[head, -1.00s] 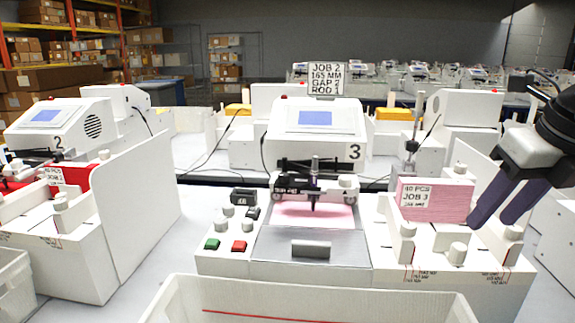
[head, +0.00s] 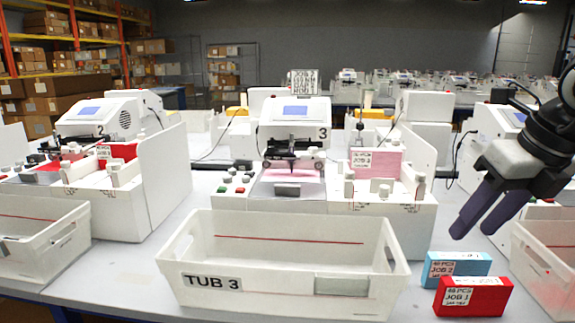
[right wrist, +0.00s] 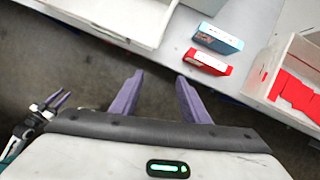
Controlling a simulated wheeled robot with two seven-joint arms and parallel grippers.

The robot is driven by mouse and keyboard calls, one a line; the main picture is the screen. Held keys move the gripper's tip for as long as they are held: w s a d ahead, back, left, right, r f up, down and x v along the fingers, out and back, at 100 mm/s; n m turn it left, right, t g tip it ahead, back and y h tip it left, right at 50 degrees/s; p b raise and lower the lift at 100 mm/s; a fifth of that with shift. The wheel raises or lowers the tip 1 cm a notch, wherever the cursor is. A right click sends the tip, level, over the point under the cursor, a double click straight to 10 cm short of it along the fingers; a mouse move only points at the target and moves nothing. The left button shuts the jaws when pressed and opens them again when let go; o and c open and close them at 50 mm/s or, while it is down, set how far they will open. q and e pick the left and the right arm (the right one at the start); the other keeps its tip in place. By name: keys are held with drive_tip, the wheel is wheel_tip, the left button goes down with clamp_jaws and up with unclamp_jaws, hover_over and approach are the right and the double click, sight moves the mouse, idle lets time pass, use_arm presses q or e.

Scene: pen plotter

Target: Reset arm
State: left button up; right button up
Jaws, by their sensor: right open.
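My right gripper (head: 466,232) is open and empty, with its two purple fingers apart. It hangs in the air at the right of the head view, above and behind the blue and red card packs. In the right wrist view its fingers (right wrist: 160,76) point toward the table edge, with bare floor between and below them. My left gripper (right wrist: 57,100) shows small at the left edge of the right wrist view, its two purple fingers apart and nothing seen between them. It is outside the head view.
Tub 3 (head: 200,255) stands at the front of the table. Another tub (head: 540,250) stands at the right edge. Plotter 3 (head: 293,118) is behind, with pink stock (head: 385,163) beside it.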

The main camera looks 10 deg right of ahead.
drive_tip(key=w+a+f+n+g+y, duration=0.1)
drive_tip(key=w+a+f+n+y, duration=0.15)
drive_tip(key=a+f, duration=0.35)
drive_tip(key=s+a+f+m+t+y, duration=0.1)
drive_tip(key=a+m+y, duration=0.3)
drive_tip(key=a+y, duration=0.65)
drive_tip(key=s+a+f+m+t+y, duration=0.15)
drive_tip(key=a+m+y, duration=0.35)
drive_tip(key=a, duration=1)
drive_tip(key=w+d+f+m+t+h, duration=0.2)
drive_tip(key=d+f+m+t+h, duration=0.3)
drive_tip(key=f+m, duration=0.45)
drive_tip(key=w+d+f+m+t+h, duration=0.1)
drive_tip(key=d+f+m+t+h, duration=0.3)
drive_tip(key=f+m+t+h, duration=0.5)
drive_tip(key=s+d+f+m+g+h, duration=0.1)
drive_tip(key=s+f+m+g, duration=0.3)
drive_tip(key=s+f, duration=0.5)
drive_tip(key=s+d+f+m+g+h, duration=0.1)
drive_tip(key=s+f+m+g, duration=0.4)
drive_tip(key=s+f, duration=0.5)
wheel_tip(320, 180, down, 4)
drive_tip(key=shift+d+m+g, duration=0.3)
drive_tip(key=shift+d+g, duration=0.45)
drive_tip(key=shift+g, duration=0.5)
